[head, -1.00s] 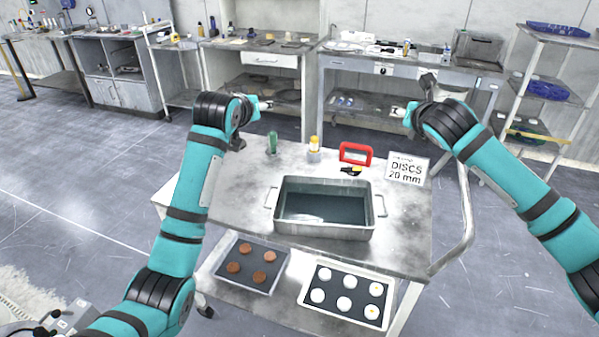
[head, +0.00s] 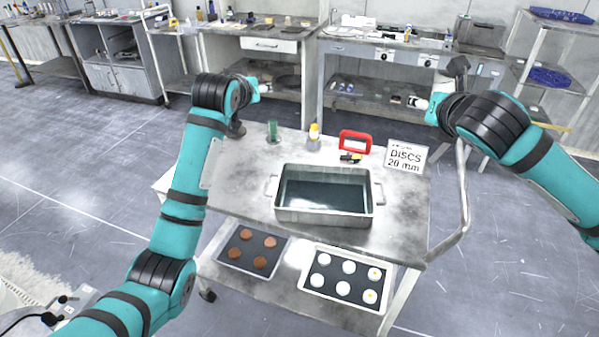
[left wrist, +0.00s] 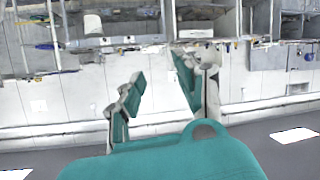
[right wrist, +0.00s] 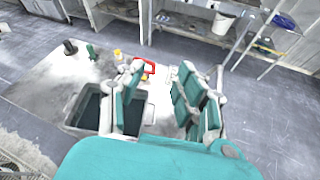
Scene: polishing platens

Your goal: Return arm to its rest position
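My left gripper (head: 257,87) is raised beyond the left part of the steel cart (head: 405,225), partly hidden behind its wrist in the head view. In the left wrist view its fingers (left wrist: 160,88) are spread apart with nothing between them. My right gripper (head: 434,106) is raised beyond the cart's right side. In the right wrist view its fingers (right wrist: 160,92) are apart and empty. Both arms are bent and clear of the cart top.
On the cart stand a metal basin (head: 323,217) of dark liquid, a green bottle (head: 272,133), a yellow-capped bottle (head: 314,138), a red-handled object (head: 355,142) and a DISCS sign (head: 404,157). Trays of brown discs (head: 228,262) and white discs (head: 312,284) lie below. Open floor lies left.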

